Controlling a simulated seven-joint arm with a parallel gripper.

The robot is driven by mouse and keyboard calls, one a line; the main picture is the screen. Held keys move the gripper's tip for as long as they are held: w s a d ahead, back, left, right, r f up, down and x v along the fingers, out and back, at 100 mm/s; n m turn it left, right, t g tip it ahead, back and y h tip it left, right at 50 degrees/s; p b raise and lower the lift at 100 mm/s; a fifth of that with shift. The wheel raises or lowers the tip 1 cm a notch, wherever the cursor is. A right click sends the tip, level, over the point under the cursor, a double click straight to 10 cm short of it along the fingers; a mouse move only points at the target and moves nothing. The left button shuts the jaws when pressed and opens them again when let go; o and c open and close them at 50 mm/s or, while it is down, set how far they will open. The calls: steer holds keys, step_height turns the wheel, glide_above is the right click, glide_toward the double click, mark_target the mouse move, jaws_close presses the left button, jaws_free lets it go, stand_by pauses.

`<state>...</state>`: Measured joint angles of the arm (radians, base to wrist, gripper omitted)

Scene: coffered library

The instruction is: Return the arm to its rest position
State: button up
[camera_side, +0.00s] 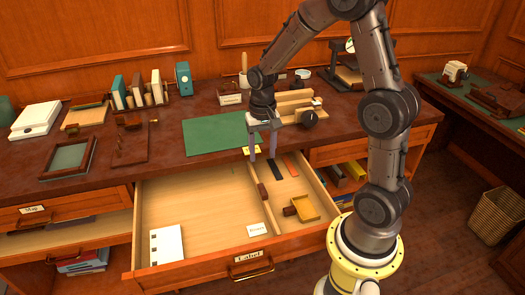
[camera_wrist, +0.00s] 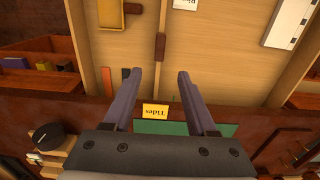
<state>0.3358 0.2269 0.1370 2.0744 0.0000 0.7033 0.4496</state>
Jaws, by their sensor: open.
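My gripper (camera_side: 263,156) hangs over the back of the open drawer (camera_side: 190,200), near the desk's front edge, with its fingers pointing down. In the wrist view my gripper (camera_wrist: 171,78) has its two fingers apart with nothing between them. A yellow card reading "Tides" (camera_wrist: 155,111) shows beyond the fingers in that view. In the side view the yellow card (camera_side: 250,150) lies close behind the fingers. My arm reaches over from the right, bent at the elbow.
The drawer holds a white card (camera_side: 166,245), a small label card (camera_side: 257,229) and a yellow scoop-like piece (camera_side: 302,208). A green mat (camera_side: 215,132) lies on the desk. Books (camera_side: 137,92) stand at the back left.

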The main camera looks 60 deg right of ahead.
steer(key=s+a+r+n+t, duration=0.2)
steer(key=a+r, duration=0.2)
steer(key=r, duration=0.3)
steer(key=s+a+r+n+t, duration=0.1)
steer(key=s+a+r+t, duration=0.1)
steer(key=a+r, duration=0.35)
steer(key=s+a+r+n+t, duration=0.1)
steer(key=s+n, duration=0.5)
steer(key=s, duration=0.6)
steer(key=shift+a+r+t, duration=0.3)
steer(key=shift+a+r, duration=0.1)
steer(key=shift+r, duration=0.45)
